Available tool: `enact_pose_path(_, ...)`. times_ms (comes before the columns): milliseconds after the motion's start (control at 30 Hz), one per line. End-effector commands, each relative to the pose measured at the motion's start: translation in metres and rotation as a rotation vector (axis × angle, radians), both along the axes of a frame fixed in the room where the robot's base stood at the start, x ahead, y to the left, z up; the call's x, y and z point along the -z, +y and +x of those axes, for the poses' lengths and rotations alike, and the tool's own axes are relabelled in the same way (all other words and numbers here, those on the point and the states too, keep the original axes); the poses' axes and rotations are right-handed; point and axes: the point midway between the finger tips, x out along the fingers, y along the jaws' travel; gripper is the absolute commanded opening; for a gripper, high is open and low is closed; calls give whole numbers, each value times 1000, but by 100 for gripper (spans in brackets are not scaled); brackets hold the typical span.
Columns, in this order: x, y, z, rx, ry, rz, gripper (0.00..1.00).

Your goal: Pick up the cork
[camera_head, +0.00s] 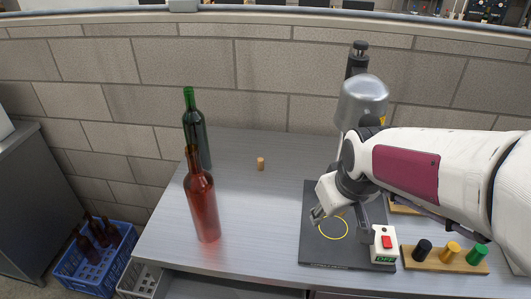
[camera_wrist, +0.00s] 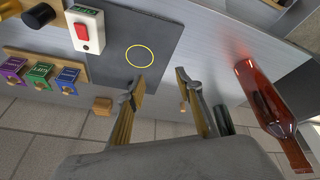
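The cork (camera_head: 261,164) is a small tan cylinder standing on the grey metal table, right of the green bottle and well away from the black mat. In the wrist view, a small tan piece beside the right finger looks like the cork (camera_wrist: 183,105), partly hidden by that finger. My gripper (camera_head: 317,214) is above the left part of the black mat, to the right of and nearer the front than the cork. In the wrist view my gripper (camera_wrist: 160,78) has its two fingers wide apart with nothing between the tips.
A green bottle (camera_head: 196,130) and a red bottle (camera_head: 203,207) stand left of the cork. The black mat (camera_head: 312,248) has a yellow ring. A switch box (camera_head: 385,245) and a wooden rack (camera_head: 440,262) are at right. Table around the cork is clear.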

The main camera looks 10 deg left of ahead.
Motion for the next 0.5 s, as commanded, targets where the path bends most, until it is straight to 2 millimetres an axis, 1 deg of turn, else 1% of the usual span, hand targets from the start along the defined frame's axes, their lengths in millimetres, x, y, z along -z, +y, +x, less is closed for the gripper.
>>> enact_pose_path(33, 6, 5, 11, -8, -9, -3, 36)
enact_pose_path(100, 13, 10, 26, -16, -28, -6, 36)
enact_pose_path(500, 46, 39, 114, -31, -185, 15, 36)
